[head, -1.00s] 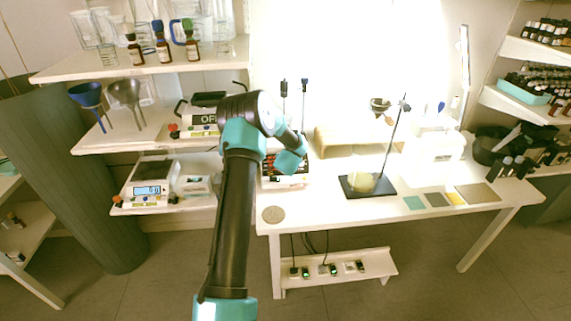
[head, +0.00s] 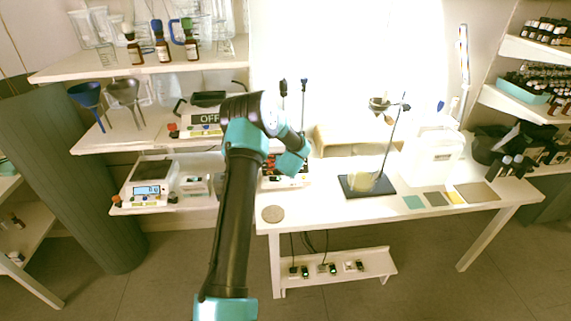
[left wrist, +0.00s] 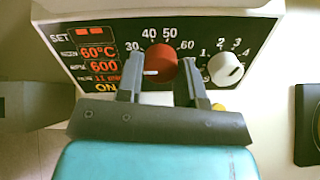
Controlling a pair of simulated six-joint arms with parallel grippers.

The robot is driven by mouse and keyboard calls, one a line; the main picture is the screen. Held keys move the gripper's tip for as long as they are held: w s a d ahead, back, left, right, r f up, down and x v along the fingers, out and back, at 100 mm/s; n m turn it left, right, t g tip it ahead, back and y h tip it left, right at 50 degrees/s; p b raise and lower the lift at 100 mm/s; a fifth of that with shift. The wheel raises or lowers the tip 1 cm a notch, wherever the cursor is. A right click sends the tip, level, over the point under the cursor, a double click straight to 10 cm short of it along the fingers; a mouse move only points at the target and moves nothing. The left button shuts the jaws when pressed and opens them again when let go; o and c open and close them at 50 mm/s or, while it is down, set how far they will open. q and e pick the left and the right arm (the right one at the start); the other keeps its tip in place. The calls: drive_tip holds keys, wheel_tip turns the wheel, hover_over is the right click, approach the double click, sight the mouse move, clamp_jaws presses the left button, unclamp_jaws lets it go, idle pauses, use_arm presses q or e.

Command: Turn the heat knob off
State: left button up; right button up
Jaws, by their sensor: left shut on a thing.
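The red heat knob (left wrist: 160,62) is on the dark front panel of the hotplate (left wrist: 205,38) in the left wrist view, ringed by the numbers 30 to 60. A pale mark shows on the knob's left part. The lit display (left wrist: 101,66) reads 60°C and 600, with ON below. My left gripper (left wrist: 161,72) has one finger on each side of the red knob and is shut on it. In the head view the hotplate (head: 288,183) is partly hidden behind my left wrist, and the fingers are hidden. My right gripper is out of view.
A white knob (left wrist: 226,69) numbered from 1 is just right of the red one. A second device with an OFF sign (head: 206,119) stands on the middle shelf.

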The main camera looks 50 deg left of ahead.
use_arm(q)
drive_tip(key=shift+n, duration=1.2)
drive_tip(key=o, duration=0.9)
drive_tip(key=shift+d, duration=0.1)
drive_tip(key=v, duration=1.7)
drive_tip(key=shift+d, duration=0.1)
